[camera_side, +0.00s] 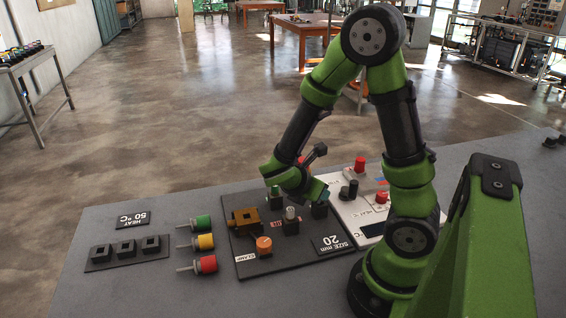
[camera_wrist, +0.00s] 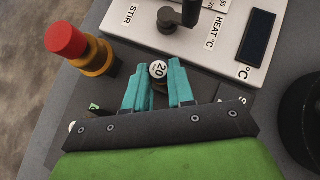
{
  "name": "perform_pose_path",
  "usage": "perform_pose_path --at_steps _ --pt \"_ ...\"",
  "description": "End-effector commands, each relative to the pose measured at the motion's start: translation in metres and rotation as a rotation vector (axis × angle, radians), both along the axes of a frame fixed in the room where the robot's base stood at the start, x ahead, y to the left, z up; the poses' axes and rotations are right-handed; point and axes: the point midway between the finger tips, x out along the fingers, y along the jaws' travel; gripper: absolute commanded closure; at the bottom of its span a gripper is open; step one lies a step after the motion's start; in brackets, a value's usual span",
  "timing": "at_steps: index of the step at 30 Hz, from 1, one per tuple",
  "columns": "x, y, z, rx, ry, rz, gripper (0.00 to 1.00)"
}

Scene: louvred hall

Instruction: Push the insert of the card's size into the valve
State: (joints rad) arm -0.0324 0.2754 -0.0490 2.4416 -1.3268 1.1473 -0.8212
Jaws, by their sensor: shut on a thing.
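My gripper (camera_wrist: 159,88) has teal fingers, shut on an insert with a round white top marked 20 (camera_wrist: 158,69). In the side view my gripper (camera_side: 321,198) is low over the right back of the dark board (camera_side: 240,267); I cannot tell whether the insert is seated or lifted. The brass valve (camera_side: 243,221) is on the board's left. A grey-topped insert (camera_side: 291,213) and a dark green-topped one (camera_side: 275,192) stand in black holders nearby. The size card (camera_side: 333,243) reads 20 mm and lies at the board's front right.
An orange knob (camera_side: 264,245) is by the CLAMP label. A white heat-and-stir unit (camera_side: 349,211) stands right of the board. Green, yellow and red-capped pieces (camera_side: 204,242), a black socket rack (camera_side: 125,250) and a HEAT 50 °C card (camera_side: 133,219) lie left. A red-topped button (camera_wrist: 65,40) stands near my gripper.

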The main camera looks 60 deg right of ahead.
Motion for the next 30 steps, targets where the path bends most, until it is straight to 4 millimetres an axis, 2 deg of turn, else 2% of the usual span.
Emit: perform_pose_path --at_steps 18,22,30 --pt "0.001 0.0 0.074 0.0 -0.007 0.0 1.0" --pt "0.0 0.0 0.082 0.001 -0.003 -0.001 1.0" --pt "0.0 0.0 0.083 0.002 0.0 0.0 1.0"
